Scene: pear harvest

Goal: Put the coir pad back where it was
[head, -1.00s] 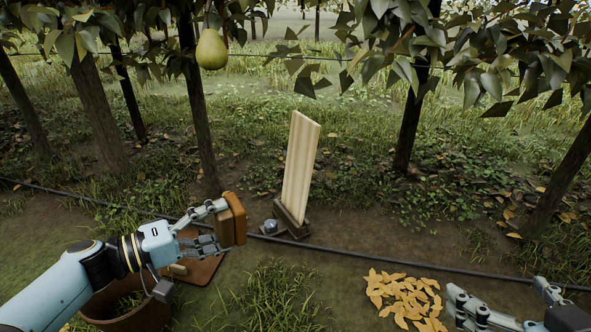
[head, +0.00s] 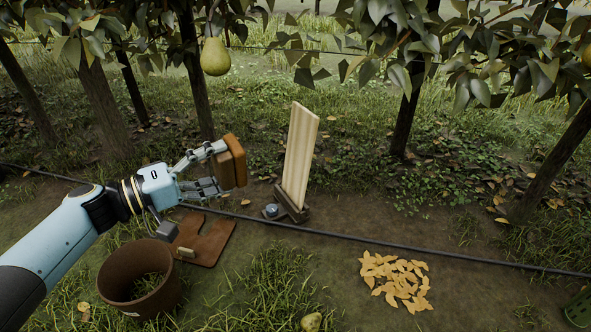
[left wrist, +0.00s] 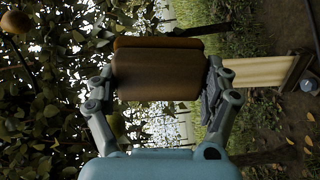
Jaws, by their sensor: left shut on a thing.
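The coir pad, a two-layer brown block (head: 232,163), is held in the air by my left gripper (head: 218,168), left of the pale upright board. In the left wrist view the pad (left wrist: 158,74) spans between the two fingers, which are shut on its ends. A flat reddish-brown plate (head: 214,243) with a notch lies on the ground below the gripper. A small tan block (head: 186,253) is at the plate's near left edge. My right gripper is out of view.
A brown pot (head: 112,282) stands on the ground at lower left. A dark hose (head: 400,249) crosses the ground. Yellow leaves (head: 394,281) lie at right. A pear (head: 215,57) hangs above.

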